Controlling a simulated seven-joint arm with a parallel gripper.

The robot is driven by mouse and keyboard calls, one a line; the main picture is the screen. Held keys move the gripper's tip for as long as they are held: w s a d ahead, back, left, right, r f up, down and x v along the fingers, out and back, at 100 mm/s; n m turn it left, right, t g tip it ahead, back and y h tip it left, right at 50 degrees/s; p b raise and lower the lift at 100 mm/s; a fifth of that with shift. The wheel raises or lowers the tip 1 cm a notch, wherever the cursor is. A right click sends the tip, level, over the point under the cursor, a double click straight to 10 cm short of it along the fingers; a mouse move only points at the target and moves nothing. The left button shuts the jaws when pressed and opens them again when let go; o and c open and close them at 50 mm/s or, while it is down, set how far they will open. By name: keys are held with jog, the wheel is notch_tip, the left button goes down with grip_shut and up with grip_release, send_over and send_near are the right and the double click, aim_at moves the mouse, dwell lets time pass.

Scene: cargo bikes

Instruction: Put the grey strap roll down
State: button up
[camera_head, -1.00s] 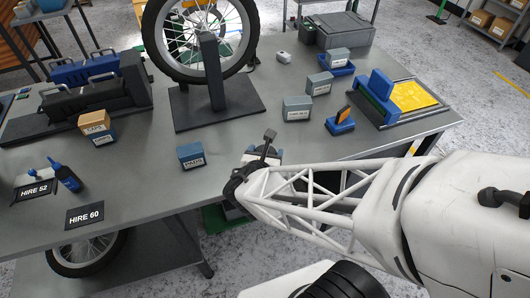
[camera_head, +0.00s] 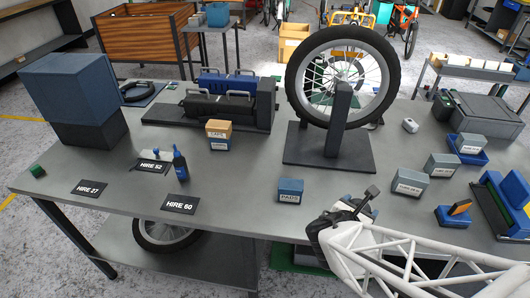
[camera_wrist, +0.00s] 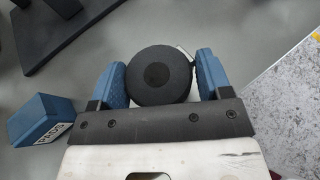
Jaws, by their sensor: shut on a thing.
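The grey strap roll (camera_wrist: 158,76) is a dark, round roll, seen end-on in the wrist view. My gripper (camera_wrist: 162,80) is shut on it, with one blue fingertip against each side. In the head view my gripper (camera_head: 345,212) is over the front part of the bench, right of the blue PADS box (camera_head: 290,190). The roll is not clearly visible there. The wrist view shows the grey bench top behind the roll; I cannot tell the height of the roll above it.
The PADS box also shows in the wrist view (camera_wrist: 40,120), left of the fingers. A wheel stand (camera_head: 330,150) is behind my gripper. Labelled boxes (camera_head: 410,182) and a blue holder (camera_head: 453,216) stand to the right. Bare bench lies around the HIRE 60 plate (camera_head: 180,204).

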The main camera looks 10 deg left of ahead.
jog(key=w+a+r, duration=0.4)
jog(key=w+a, duration=0.2)
jog(key=w, duration=0.3)
send_over(262, 152)
jog(key=shift+a+m+h, duration=0.1)
jog(key=shift+m+h, duration=0.2)
dwell(0.6)
jog(key=shift+f, duration=3.1)
jog(key=shift+f, duration=1.85)
jog(key=shift+f, duration=0.1)
